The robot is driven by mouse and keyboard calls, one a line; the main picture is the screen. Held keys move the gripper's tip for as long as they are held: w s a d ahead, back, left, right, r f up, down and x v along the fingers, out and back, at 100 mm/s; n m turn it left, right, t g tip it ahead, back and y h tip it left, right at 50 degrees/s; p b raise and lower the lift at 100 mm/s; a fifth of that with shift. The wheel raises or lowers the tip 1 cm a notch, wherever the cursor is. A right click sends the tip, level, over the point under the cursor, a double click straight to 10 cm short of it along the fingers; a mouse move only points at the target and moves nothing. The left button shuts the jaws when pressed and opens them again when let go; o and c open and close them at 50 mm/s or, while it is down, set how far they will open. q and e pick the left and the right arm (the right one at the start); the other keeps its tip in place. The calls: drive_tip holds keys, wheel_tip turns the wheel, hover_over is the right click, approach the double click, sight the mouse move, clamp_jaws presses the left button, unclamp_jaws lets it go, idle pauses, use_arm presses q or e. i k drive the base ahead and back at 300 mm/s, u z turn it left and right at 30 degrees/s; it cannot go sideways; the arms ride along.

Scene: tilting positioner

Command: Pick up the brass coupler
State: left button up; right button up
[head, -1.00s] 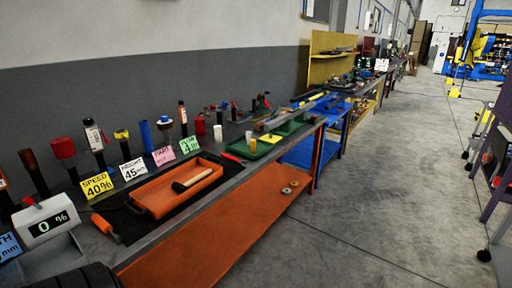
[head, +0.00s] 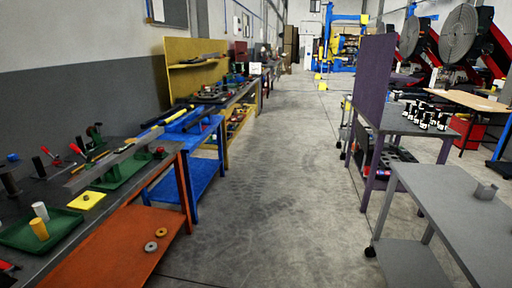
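No part clearly recognisable as the brass coupler stands out. A small gold-yellow cylinder (head: 39,229) stands upright on a green tray (head: 70,232) at the left. Which of these is the coupler I cannot tell. Neither of my grippers is in view.
A white cylinder (head: 41,210) stands beside the gold-yellow one. A blue table (head: 185,181) stands farther along the left row. A grey cart (head: 455,215) and a purple panel (head: 374,80) stand at the right. The concrete aisle (head: 270,190) between is clear.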

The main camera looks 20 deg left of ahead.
sight(37, 226)
drive_tip(key=u, duration=0.15)
drive_tip(key=i, duration=2.05)
drive_tip(key=u, duration=1.05)
drive_tip(key=i, duration=1)
drive_tip(key=u, duration=1.7)
drive_tip(key=i, duration=0.7)
drive_tip(key=u, duration=0.5)
